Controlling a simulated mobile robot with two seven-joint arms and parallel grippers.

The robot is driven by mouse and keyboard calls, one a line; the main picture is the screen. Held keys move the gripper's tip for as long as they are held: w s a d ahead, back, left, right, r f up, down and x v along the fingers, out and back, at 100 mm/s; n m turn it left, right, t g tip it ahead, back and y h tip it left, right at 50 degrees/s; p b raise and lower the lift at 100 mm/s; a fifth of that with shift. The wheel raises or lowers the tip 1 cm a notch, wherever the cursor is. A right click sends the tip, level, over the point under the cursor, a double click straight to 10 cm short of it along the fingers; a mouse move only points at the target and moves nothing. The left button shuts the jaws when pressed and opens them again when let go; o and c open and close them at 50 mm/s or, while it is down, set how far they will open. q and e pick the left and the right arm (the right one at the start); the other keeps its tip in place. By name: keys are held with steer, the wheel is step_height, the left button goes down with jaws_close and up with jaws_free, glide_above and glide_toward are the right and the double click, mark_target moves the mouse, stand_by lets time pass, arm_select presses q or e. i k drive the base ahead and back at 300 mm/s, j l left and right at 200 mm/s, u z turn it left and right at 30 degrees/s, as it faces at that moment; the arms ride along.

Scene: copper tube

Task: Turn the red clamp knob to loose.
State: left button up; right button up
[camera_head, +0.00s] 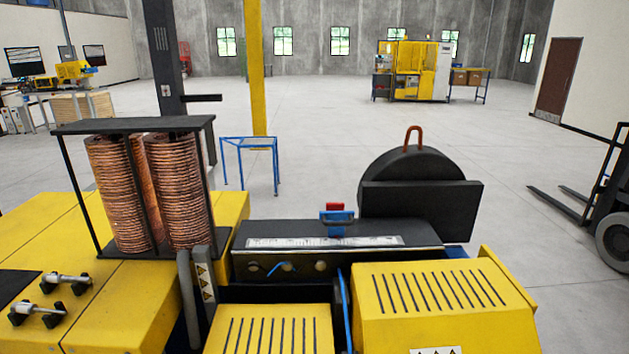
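A small red part (334,206), which looks like the clamp knob, sits on top of a blue clamp block (337,217) on the black housing in the middle of the machine. It is too small to tell which way it is turned or whether it is tight or loose. A white scale strip (325,242) runs along the housing's top just in front of the clamp. Neither my left nor my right gripper shows in the head view.
A black disc-shaped guard (412,175) with a red handle (413,138) rises to the clamp's right. Slotted yellow covers (440,300) fill the front. A forklift (608,210) stands far right; open floor lies behind.

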mark_target(330, 206)
steer(key=i, duration=2.2)
steer(key=i+z, duration=0.15)
steer(key=i, duration=0.5)
steer(key=i+j+z, duration=0.15)
steer(key=i, duration=0.5)
steer(key=i+j+z, duration=0.15)
steer(key=i, duration=0.45)
steer(key=i+z, duration=0.8)
steer(key=i+j+z, duration=0.55)
steer(key=i+z, duration=0.2)
steer(key=l+z, duration=0.2)
steer(key=z, duration=2.45)
steer(key=i+l+z, duration=0.15)
steer(key=z, duration=0.3)
steer(key=i+z, duration=0.2)
steer(key=z, duration=0.25)
